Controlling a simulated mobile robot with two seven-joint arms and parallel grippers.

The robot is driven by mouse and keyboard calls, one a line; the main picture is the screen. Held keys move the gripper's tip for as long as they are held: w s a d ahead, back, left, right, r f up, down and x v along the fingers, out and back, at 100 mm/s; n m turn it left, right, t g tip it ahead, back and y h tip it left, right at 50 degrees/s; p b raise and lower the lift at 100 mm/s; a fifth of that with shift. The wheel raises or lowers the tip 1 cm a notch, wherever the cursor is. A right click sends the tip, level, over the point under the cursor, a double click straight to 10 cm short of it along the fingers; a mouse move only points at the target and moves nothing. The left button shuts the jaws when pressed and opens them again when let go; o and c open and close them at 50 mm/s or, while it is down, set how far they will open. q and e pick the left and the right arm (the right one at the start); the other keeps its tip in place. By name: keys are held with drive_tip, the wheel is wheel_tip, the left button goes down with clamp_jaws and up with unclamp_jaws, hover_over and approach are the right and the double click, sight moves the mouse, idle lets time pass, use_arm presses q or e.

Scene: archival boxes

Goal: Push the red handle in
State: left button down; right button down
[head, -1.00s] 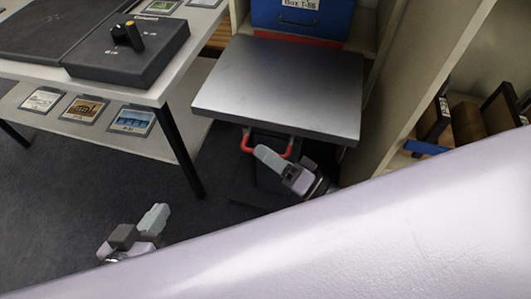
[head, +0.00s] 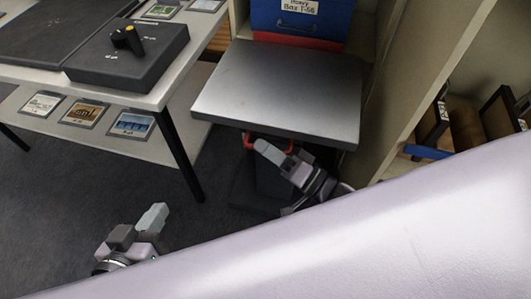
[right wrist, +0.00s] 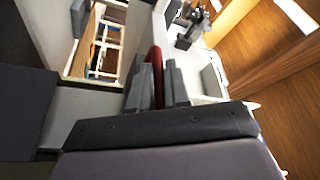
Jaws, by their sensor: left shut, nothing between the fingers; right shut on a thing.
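The red handle (head: 250,140) is a loop that shows just under the front edge of a grey metal platform (head: 280,85). The platform hides the handle's far part, and my right fingers cover some of its front. My right gripper (head: 262,147) is shut on the red handle. In the right wrist view the red handle (right wrist: 155,58) rises between the two grey fingers of my right gripper (right wrist: 159,82). My left gripper (head: 154,216) is shut and empty, low over the dark floor, well left of the handle.
A blue box (head: 300,20) labelled "Heavy Box T-56" stands behind the platform, with red below it. A white table (head: 130,85) with a dark control box (head: 130,55) and yellow-black knob is at left. A shelf panel (head: 410,90) bounds the right.

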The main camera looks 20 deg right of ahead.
drive_tip(key=c, duration=1.2)
unclamp_jaws()
drive_tip(key=shift+w+d, duration=0.25)
drive_tip(key=shift+o, duration=0.2)
drive_tip(key=p+v, duration=0.1)
drive_tip(key=v, duration=0.6)
drive_tip(key=shift+s, duration=0.1)
